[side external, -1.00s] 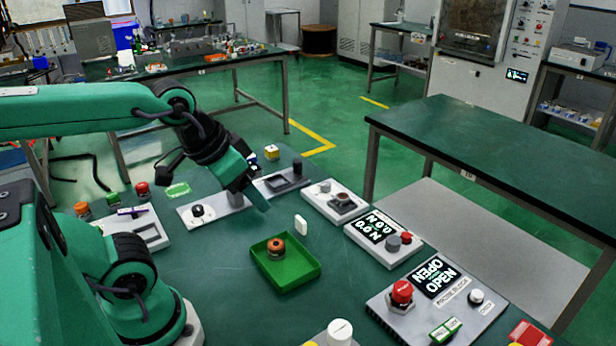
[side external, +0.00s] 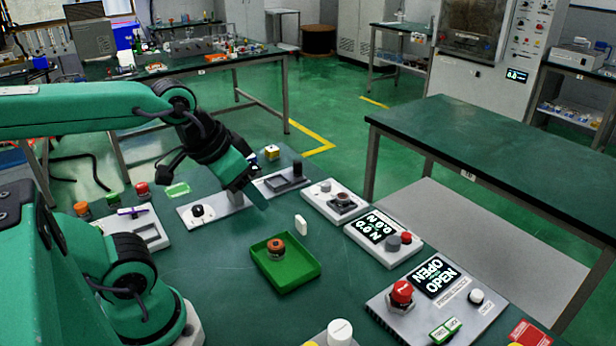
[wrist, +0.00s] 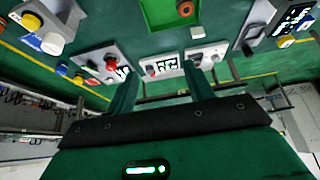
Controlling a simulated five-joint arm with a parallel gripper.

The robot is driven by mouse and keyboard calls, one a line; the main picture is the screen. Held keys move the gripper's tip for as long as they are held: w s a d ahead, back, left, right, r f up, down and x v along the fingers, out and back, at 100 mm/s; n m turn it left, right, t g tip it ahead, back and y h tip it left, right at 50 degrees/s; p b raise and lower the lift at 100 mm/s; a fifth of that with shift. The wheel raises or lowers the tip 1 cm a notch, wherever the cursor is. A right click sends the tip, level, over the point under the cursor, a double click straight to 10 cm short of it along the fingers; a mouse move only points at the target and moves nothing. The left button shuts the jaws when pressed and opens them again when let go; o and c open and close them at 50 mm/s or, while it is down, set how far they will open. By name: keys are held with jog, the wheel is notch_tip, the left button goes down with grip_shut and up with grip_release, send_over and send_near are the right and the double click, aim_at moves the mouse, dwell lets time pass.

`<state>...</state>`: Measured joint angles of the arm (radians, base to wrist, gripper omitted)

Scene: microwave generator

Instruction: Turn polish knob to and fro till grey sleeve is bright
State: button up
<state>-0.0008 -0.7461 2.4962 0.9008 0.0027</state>
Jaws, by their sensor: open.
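A pale plate (side external: 212,218) lies left of centre in the side view. It carries a black knob (side external: 197,210) and a short grey cylinder (side external: 236,198), which looks like the sleeve. I read no label there, so I cannot confirm that this is the polish knob. My gripper (side external: 253,194) hangs low over the plate's right end, beside the grey cylinder, and partly hides it. I cannot tell whether it touches. In the wrist view my gripper (wrist: 159,88) has its fingers wide apart with nothing held. I cannot make out the sleeve in that view.
A green tray (side external: 301,283) holding an orange-and-black part stands right of the plate, with a small white block (side external: 301,225) nearby. Several panels line the right side, including one with an OPEN display (side external: 434,277). Another panel (side external: 140,228) lies left. Bare tabletop lies between.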

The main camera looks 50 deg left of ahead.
jog(key=m+g, duration=0.6)
jog(key=m, duration=0.1)
send_over(326, 184)
notch_tip(326, 184, down, 14)
jog(key=shift+s+d+r, duration=0.1)
jog(key=shift+r, duration=0.15)
jog(key=shift+a+f, duration=0.2)
jog(key=shift+f, duration=0.1)
jog(key=shift+f, duration=3.9)
